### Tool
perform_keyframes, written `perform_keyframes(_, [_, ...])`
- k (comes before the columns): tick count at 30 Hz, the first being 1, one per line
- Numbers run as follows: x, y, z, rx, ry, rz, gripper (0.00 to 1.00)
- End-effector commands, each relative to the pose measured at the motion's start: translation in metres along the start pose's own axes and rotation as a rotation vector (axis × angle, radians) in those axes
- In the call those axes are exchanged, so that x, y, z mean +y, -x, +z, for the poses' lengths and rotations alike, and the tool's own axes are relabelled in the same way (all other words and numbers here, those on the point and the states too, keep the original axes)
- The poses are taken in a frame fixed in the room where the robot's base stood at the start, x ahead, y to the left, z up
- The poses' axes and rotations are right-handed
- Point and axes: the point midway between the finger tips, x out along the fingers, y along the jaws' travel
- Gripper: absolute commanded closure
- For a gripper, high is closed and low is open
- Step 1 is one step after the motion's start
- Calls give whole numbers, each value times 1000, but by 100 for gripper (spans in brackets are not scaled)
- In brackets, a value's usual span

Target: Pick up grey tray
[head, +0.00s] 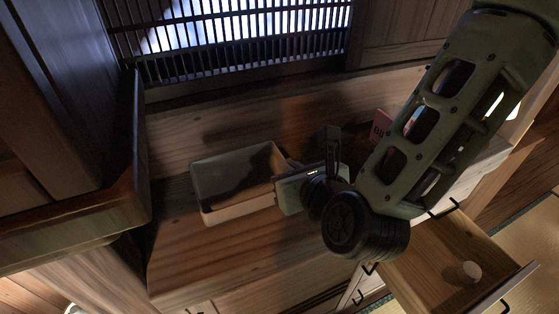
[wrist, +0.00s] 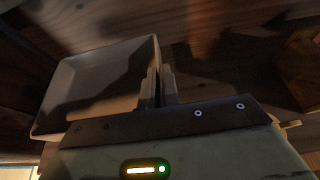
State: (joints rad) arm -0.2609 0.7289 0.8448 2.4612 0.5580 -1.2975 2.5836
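The grey tray (head: 240,212) is a shallow rectangular tray with sloping walls, on the wooden counter left of my gripper (head: 286,163). Its inside is partly in shadow. In the wrist view the tray (wrist: 97,60) fills the upper left. There the two fingers of my gripper (wrist: 160,84) are close together, at the tray's right wall, with the rim running down between them. The gripper appears shut on that wall. The fingertips are dark, and part of the tray's right end is hidden behind the gripper. I cannot tell whether the tray is lifted.
The wooden counter (head: 190,258) has free room in front of the tray. A slatted window (head: 230,40) is behind it. A reddish box (head: 381,122) stands at the right beside my arm. An open drawer (head: 425,262) holding a small white cylinder (head: 468,271) juts out at lower right.

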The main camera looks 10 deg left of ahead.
Motion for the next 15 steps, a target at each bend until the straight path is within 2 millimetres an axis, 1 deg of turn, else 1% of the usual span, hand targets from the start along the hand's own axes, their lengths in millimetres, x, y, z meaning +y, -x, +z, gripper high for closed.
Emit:
perform_keyframes(1, [0,9,-7,0,2,3,100])
perform_keyframes(3, [0,21,-11,-1,3,2,100])
perform_keyframes(4, [0,23,-6,2,0,0,100])
perform_keyframes(5, [0,23,-4,3,-2,-1,100])
perform_keyframes(11, [0,28,-5,5,-2,-2,100])
perform_keyframes(15, [0,36,-6,7,-2,-2,100])
